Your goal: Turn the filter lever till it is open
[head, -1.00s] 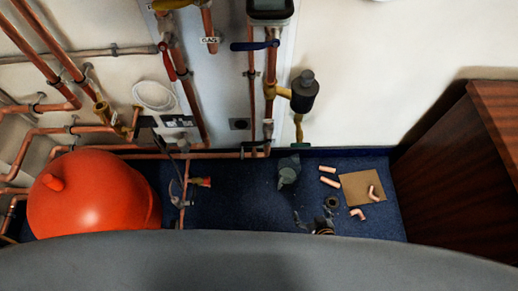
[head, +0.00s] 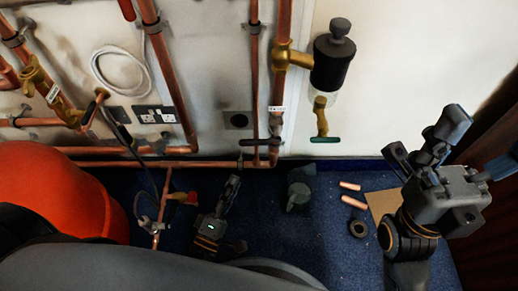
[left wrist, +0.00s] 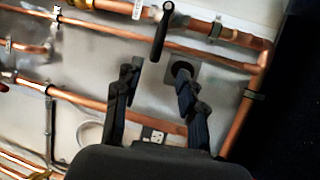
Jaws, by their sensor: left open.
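A black lever (head: 260,142) lies level across the lower end of the copper pipe that runs down from the filter branch. In the left wrist view it (left wrist: 162,32) hangs ahead of and between my fingertips, with a gap. The dark filter (head: 333,62) hangs to the right, with a brass valve and a green handle (head: 325,139) below it. My left gripper (head: 229,195) is low in front of the wall, below and left of the black lever. In its wrist view the left gripper (left wrist: 157,72) is open and empty. My right gripper (head: 425,155) is at the right, its opening unclear.
A red tank (head: 65,190) stands at the left. Copper pipes (head: 170,75) cover the wall. A round black outlet (head: 238,120) is behind the left fingers. Copper pieces (head: 352,202) and a cardboard sheet (head: 383,203) lie on the blue floor. A dark cabinet is at the far right.

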